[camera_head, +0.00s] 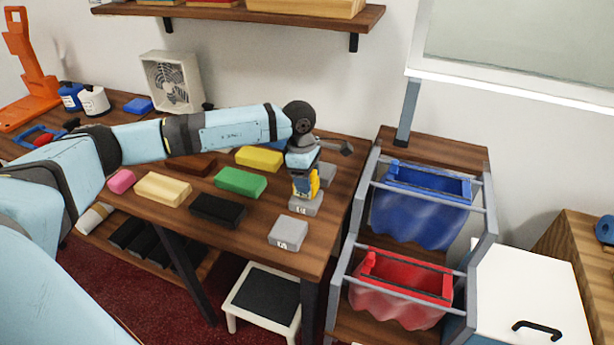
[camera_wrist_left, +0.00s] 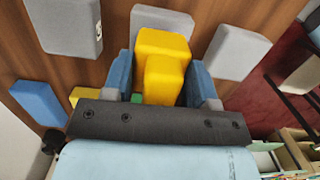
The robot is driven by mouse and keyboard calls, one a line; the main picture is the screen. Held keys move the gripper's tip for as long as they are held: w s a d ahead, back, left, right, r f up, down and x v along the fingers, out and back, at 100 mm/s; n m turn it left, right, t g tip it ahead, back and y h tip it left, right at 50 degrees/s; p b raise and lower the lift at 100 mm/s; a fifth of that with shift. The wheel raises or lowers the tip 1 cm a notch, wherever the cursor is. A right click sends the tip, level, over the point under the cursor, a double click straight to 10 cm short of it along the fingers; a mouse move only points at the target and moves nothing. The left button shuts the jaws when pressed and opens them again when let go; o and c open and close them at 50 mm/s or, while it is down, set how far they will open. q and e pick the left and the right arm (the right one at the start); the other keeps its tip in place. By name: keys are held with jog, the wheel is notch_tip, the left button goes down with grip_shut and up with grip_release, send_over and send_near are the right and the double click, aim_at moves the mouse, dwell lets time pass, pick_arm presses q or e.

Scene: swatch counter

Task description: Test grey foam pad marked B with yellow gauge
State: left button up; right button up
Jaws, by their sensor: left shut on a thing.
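My left gripper (camera_head: 305,183) points down and is shut on the yellow gauge (camera_head: 313,187). In the left wrist view the gauge (camera_wrist_left: 163,62) sits between the two blue fingers. A grey foam pad (camera_head: 305,206) with a small label lies under the gauge, partly hidden by it; I cannot tell whether they touch. A second labelled grey pad (camera_head: 288,232) lies nearer the table's front corner. A third grey pad (camera_head: 327,174) is behind the gripper, partly covered. The letters on the labels are too small to read surely. My right gripper is not in view.
Green (camera_head: 240,182), black (camera_head: 217,209), cream (camera_head: 162,189), yellow (camera_head: 259,158) and pink (camera_head: 121,181) pads lie left of the gripper. A fan (camera_head: 171,82) stands at the back. A rack with blue (camera_head: 419,212) and red (camera_head: 398,292) bins stands right of the table.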

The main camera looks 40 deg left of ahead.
pick_arm(q)
jog(key=shift+f, duration=0.1)
dwell(0.4)
jog(key=shift+s+f, duration=0.1)
dwell(0.7)
dwell(0.4)
jog(key=shift+r, duration=0.85)
jog(key=shift+r+p, duration=1.1)
jog(key=shift+r, duration=0.65)
jog(key=shift+r+p, duration=0.45)
jog(key=shift+r, duration=0.55)
